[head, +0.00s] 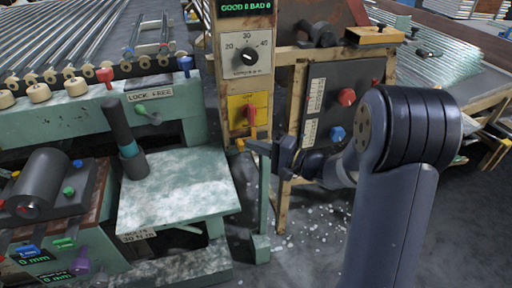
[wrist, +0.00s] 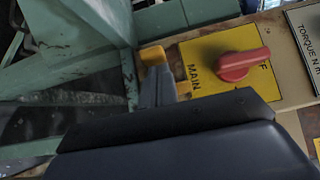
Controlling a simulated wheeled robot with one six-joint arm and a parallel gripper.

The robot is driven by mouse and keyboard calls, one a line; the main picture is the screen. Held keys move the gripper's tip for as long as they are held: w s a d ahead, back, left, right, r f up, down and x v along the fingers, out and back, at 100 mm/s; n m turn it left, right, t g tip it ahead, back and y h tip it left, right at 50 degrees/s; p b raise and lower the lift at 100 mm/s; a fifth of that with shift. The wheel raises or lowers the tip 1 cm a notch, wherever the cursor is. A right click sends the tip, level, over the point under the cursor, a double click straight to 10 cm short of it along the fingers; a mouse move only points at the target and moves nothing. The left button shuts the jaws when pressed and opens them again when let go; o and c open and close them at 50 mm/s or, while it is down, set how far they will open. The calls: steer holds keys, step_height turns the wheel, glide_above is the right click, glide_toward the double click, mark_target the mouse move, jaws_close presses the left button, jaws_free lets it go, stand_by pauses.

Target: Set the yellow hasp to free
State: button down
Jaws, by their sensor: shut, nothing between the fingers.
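A small yellow piece, which looks like the hasp (head: 240,144), shows just left of my gripper's tip in the head view. In the wrist view this yellow hasp (wrist: 152,55) is a short rounded block beside a green upright, just beyond the fingertips. My gripper (head: 252,146) is shut and empty, pointing left. Its grey fingers (wrist: 158,78) end right at the hasp; I cannot tell whether they touch it. The hasp's mounting and any marking beside it are not readable.
A yellow plate marked MAIN with a red rotary switch (wrist: 236,64) is close right of the fingers. A thin green post (head: 263,205) stands below the gripper.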

steer(key=shift+a, duration=0.15)
steer(key=shift+s+a+b, duration=0.25)
steer(key=shift+a+b, duration=0.25)
steer(key=shift+b, duration=0.05)
steer(key=shift+s+a+b, duration=0.2)
steer(key=shift+a+b, duration=0.3)
steer(key=shift+w+d+b, duration=0.2)
steer(key=shift+d+b, duration=0.1)
steer(key=shift+d, duration=0.1)
steer(key=w+d+v, duration=0.1)
steer(key=w+v, duration=0.1)
steer(key=v, duration=1.1)
steer(key=shift+w+p, duration=0.25)
steer(key=shift+p, duration=0.15)
